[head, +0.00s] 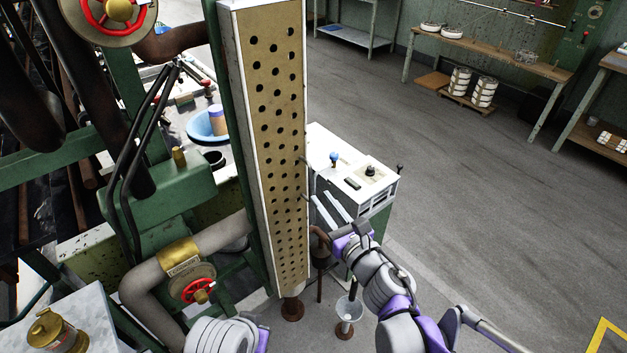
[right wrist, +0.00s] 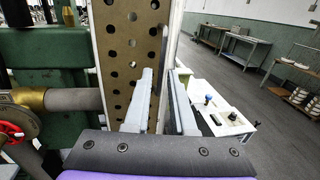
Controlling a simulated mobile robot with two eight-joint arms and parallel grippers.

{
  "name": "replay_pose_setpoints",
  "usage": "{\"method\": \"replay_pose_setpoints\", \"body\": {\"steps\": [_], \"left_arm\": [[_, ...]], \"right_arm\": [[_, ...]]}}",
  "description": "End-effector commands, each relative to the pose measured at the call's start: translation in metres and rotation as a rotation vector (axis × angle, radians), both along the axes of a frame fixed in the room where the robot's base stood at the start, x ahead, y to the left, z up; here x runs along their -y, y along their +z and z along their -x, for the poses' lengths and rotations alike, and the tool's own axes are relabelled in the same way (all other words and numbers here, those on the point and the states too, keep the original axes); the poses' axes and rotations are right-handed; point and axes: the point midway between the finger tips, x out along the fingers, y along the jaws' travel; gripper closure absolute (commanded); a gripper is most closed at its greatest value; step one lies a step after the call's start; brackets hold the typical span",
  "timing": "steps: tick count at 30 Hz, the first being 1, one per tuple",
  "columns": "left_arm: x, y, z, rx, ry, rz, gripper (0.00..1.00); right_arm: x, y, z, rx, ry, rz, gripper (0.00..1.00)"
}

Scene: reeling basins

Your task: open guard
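The guard (head: 273,140) is a tall tan panel with rows of round holes and a pale metal frame. It stands upright in front of the green machine, and it also shows in the right wrist view (right wrist: 118,70). Small dark fittings (head: 304,197) stick out at its right edge. My right gripper (head: 320,196) is beside the lower right edge of the guard. In the right wrist view its two pale fingers (right wrist: 160,75) are apart, with the guard's edge behind the gap. I cannot tell whether they touch it. My left gripper is out of view.
A white-topped cabinet with controls (head: 352,175) stands just behind my right gripper. A pipe with a red handwheel (head: 200,291) is left of the guard. A small funnel (head: 348,308) stands below. The grey floor to the right is clear up to the benches (head: 490,55).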

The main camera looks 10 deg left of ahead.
Motion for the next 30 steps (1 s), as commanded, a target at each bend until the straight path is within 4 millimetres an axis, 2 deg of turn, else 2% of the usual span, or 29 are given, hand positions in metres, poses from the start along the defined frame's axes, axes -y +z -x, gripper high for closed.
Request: {"method": "replay_pose_setpoints", "body": {"steps": [3, 10, 15, 23, 24, 28, 30], "left_arm": [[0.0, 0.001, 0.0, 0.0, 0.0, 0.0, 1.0], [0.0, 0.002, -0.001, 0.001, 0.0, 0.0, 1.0], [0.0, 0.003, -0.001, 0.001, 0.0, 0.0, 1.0], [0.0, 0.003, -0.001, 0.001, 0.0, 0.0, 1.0], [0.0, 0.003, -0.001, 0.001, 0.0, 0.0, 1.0], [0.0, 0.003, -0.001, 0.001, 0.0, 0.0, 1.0], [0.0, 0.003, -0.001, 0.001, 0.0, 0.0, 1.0]], "right_arm": [[-0.017, 0.0, -0.019, -0.001, 0.001, -0.001, 0.77], [-0.039, 0.001, -0.047, -0.001, -0.001, -0.002, 0.77], [-0.047, 0.0, -0.055, -0.002, -0.002, -0.002, 0.77], [-0.048, 0.0, -0.056, -0.003, -0.003, -0.003, 0.77], [-0.048, 0.0, -0.056, -0.003, -0.003, -0.003, 0.78], [-0.047, 0.0, -0.056, -0.003, -0.003, -0.003, 1.0], [-0.047, 0.0, -0.056, -0.003, -0.003, -0.003, 1.0]]}}
